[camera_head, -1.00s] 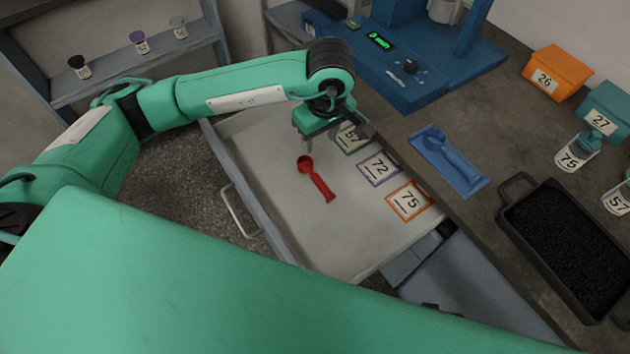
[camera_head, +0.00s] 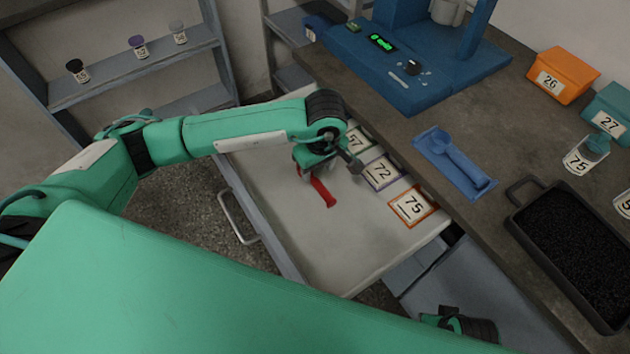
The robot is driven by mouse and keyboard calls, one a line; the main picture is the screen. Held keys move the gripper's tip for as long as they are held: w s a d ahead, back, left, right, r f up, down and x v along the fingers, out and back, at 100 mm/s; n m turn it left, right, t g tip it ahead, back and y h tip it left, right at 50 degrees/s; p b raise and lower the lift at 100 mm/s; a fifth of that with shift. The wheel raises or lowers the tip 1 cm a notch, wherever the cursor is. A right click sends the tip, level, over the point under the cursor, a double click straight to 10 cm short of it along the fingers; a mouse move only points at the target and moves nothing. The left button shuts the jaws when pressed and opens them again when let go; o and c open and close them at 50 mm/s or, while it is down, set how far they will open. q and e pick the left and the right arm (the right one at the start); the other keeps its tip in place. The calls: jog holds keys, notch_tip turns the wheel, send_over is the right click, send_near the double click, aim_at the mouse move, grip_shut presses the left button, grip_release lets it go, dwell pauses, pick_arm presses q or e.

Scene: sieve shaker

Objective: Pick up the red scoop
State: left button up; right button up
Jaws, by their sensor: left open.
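The red scoop (camera_head: 323,193) lies on the white bottom of the open drawer (camera_head: 345,255). Its handle points down and to the right, and its bowl end is hidden by my left gripper. My left gripper (camera_head: 330,178) is low over the drawer at the scoop's bowl end, with its fingers apart. I cannot tell whether a finger touches the scoop. A small part of my right arm shows at the bottom edge, but its gripper cannot be seen.
Cards marked 57, 72 (camera_head: 382,171) and 75 (camera_head: 411,206) line the drawer's right side. On the counter are a blue scoop-shaped piece in a tray (camera_head: 453,163), a black tray of dark grains (camera_head: 530,187) and a blue machine (camera_head: 400,85). The drawer's front area is clear.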

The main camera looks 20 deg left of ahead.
aim_at(316, 180)
pick_arm(q)
notch_tip(316, 180, down, 5)
jog(key=shift+w+a+f, duration=0.1)
jog(key=shift+a, duration=0.05)
grip_shut()
